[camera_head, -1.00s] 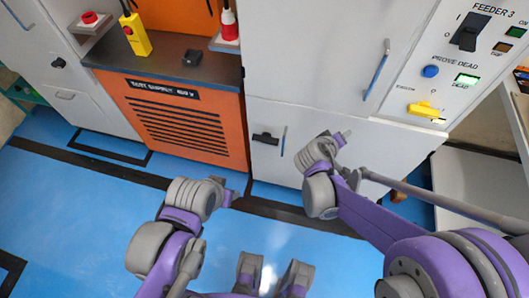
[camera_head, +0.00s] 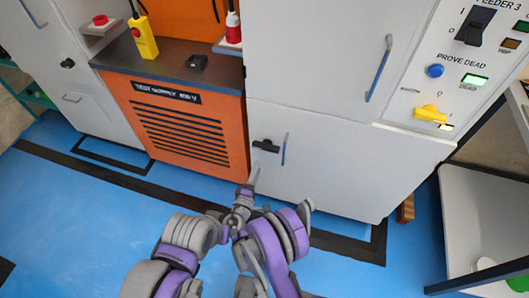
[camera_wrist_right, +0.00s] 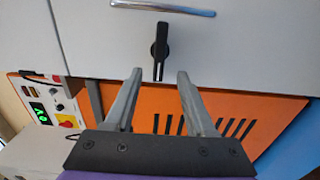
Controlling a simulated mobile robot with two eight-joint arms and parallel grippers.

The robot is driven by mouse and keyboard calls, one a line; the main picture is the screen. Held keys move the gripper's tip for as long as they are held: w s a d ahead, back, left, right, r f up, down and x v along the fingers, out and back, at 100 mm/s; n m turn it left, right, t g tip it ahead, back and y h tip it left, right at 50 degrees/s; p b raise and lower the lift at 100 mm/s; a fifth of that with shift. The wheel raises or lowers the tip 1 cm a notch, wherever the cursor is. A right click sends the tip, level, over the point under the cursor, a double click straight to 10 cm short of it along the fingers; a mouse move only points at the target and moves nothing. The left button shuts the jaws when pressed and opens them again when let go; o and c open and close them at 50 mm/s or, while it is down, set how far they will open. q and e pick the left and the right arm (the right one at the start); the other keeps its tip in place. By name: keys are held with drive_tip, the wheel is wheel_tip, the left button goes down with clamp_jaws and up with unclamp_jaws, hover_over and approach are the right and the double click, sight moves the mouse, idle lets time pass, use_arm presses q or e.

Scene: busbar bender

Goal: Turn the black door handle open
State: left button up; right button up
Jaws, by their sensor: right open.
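The black door handle (camera_head: 265,146) sits on the lower white cabinet door (camera_head: 345,170), left of a slim grey pull bar (camera_head: 284,149). It lies roughly horizontal in the head view. In the right wrist view the black handle (camera_wrist_right: 160,50) points along the view, with its lower end between the lines of the two fingers. My right gripper (camera_head: 252,182) is just below and in front of the handle. In the wrist view the right gripper (camera_wrist_right: 160,73) is open and empty, its fingers on either side of the handle's end. My left arm shows at lower left; its fingers cannot be made out.
An orange panel with vents (camera_head: 180,125) adjoins the door on the left. A control panel with a yellow switch (camera_head: 430,114) is at upper right. A white table (camera_head: 485,220) stands at right. The blue floor (camera_head: 90,215) is open at left.

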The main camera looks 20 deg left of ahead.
sight(265, 149)
drive_tip(key=w, duration=0.9)
drive_tip(key=shift+w+d, duration=0.2)
drive_tip(key=shift+w, duration=0.1)
clamp_jaws()
